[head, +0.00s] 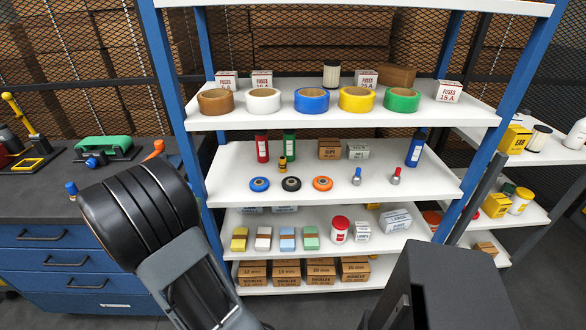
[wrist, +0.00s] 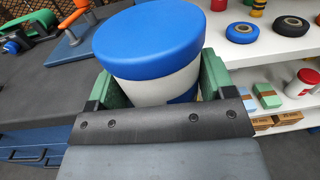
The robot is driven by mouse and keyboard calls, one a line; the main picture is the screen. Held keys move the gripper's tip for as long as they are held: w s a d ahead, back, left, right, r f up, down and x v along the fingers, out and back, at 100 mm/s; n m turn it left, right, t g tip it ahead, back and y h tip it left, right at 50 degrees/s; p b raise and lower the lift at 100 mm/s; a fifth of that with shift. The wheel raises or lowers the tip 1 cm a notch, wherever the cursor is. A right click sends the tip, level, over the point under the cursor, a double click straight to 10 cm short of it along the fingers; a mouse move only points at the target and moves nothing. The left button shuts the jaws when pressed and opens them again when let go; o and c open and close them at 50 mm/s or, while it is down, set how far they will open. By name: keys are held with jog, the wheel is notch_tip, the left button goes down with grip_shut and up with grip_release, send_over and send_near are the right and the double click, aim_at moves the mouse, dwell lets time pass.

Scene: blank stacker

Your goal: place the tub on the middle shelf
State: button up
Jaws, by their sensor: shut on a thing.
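The tub (wrist: 150,45) has a blue lid and a white body with a blue patch low on its side. It fills the upper middle of the wrist view. My gripper (wrist: 162,88) is shut on the tub, with a green finger on either side of its body. The tub's lower part is hidden behind the gripper. I cannot make out the tub or the gripper in the head view. The middle shelf (head: 430,183) is a white board in the blue-posted rack, below the board with large tape rolls.
Bare patches show near both front ends. A dark workbench (head: 40,200) with blue drawers is at left.

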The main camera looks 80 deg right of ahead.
jog(key=s+d+m+g, duration=0.2)
jog(key=s+d+g, duration=0.1)
jog(key=s+d, duration=0.15)
jog(key=shift+w+d+f+p, duration=0.15)
jog(key=shift+d+f, duration=0.5)
jog(key=shift+d, duration=2.25)
jog(key=shift+d+f+p, duration=0.1)
jog(key=shift+d+f, duration=0.5)
jog(key=shift+d, duration=2.3)
jog(key=shift+w+d+f+p, duration=0.15)
jog(key=shift+d+f, duration=0.5)
jog(key=shift+d, duration=2.25)
jog(key=shift+f, duration=0.1)
jog(key=shift+f, duration=0.15)
jog(key=o, duration=1)
